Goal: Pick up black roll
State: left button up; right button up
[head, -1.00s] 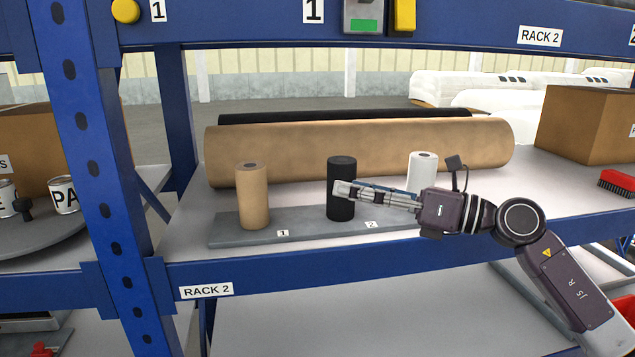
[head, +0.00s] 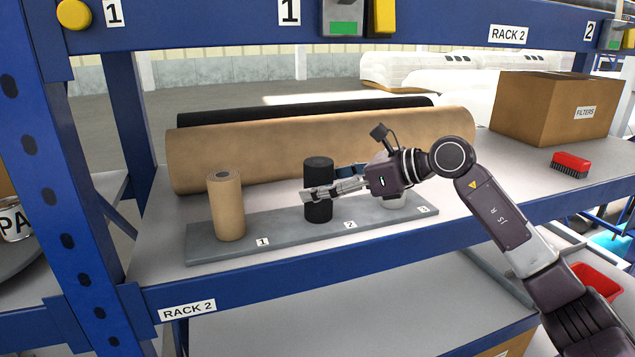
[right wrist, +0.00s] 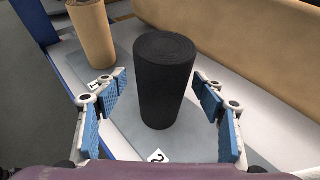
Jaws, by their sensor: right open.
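The black roll (head: 318,172) stands upright at the label 2 on a grey board (head: 280,230) on the rack shelf. In the right wrist view the black roll (right wrist: 162,85) stands ahead, between the blue-padded fingers. My right gripper (head: 325,188) is open, with its fingers on either side of the roll; one finger crosses in front of it in the head view. In the wrist view gaps show between the pads and the roll (right wrist: 160,110). My left gripper is not in view.
A brown roll (head: 225,205) stands left of the black one at label 1. A long brown roll (head: 240,153) lies behind. A box (head: 545,110) and red brush (head: 570,163) stand to the right.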

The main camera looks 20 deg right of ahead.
jog(key=shift+w+a+f, duration=0.3)
jog(key=shift+w+a, duration=0.15)
jog(key=shift+s+d, duration=0.1)
jog(key=shift+c, duration=0.9)
jog(key=c, duration=1.1)
jog(key=shift+o, duration=0.2)
jog(key=shift+r, duration=0.1)
